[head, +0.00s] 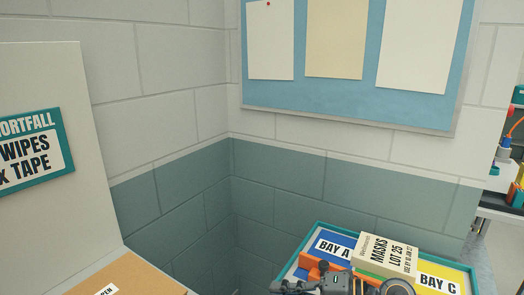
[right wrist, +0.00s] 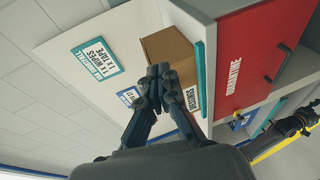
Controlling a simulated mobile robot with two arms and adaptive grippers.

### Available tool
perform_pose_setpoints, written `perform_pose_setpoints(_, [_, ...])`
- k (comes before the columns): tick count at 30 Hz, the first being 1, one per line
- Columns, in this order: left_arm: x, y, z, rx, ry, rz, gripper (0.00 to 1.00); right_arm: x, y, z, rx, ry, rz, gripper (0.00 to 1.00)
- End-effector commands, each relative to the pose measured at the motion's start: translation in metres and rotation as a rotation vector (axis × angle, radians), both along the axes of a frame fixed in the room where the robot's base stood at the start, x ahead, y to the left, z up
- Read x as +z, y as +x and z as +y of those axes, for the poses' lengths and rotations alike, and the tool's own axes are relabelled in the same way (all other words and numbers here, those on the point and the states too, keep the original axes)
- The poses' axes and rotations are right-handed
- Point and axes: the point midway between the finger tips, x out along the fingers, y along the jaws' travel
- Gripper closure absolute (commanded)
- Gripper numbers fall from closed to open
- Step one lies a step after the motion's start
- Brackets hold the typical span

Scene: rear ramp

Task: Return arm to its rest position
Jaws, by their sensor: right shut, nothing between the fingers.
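My right gripper (head: 300,287) shows at the bottom edge of the head view, in front of the tray with bay labels, partly cut off by the frame. In the right wrist view its two dark fingers (right wrist: 165,88) are shut together with nothing between them. They overlap the view of a brown cardboard box, and I cannot tell whether they are apart from it. My left gripper is not in the head view. A dark jointed shape at the right of the wrist view may be it, but its fingers are unclear.
A teal-rimmed tray (head: 318,224) holds a pale masks box (head: 385,256) between BAY A and BAY C. A white panel (head: 40,110) with a shortfall sign stands left, above a cardboard box (head: 130,278). The wrist view shows the box (right wrist: 170,48) near a red panel (right wrist: 250,55).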

Motion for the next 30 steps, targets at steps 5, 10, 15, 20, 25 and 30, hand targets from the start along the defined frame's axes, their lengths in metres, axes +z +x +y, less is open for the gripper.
perform_pose_setpoints(5, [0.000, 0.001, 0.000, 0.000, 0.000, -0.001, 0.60, 0.058, 0.002, 0.004, -0.229, 0.440, 0.013, 1.00])
perform_pose_setpoints(10, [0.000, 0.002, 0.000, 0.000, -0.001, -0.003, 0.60, 0.072, 0.016, -0.044, -0.564, 0.757, 0.124, 1.00])
perform_pose_setpoints(15, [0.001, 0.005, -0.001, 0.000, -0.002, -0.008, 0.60, 0.032, 0.016, -0.109, -0.959, 0.939, 0.335, 1.00])
perform_pose_setpoints(20, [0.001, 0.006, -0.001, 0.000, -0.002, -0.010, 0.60, -0.046, -0.017, -0.159, -1.334, 0.966, 0.622, 1.00])
perform_pose_setpoints(25, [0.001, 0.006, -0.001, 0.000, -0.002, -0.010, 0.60, -0.129, -0.088, -0.180, -1.656, 0.846, 0.973, 1.00])
perform_pose_setpoints(30, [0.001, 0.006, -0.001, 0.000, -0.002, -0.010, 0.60, -0.177, -0.159, -0.178, -1.824, 0.676, 1.250, 1.00])
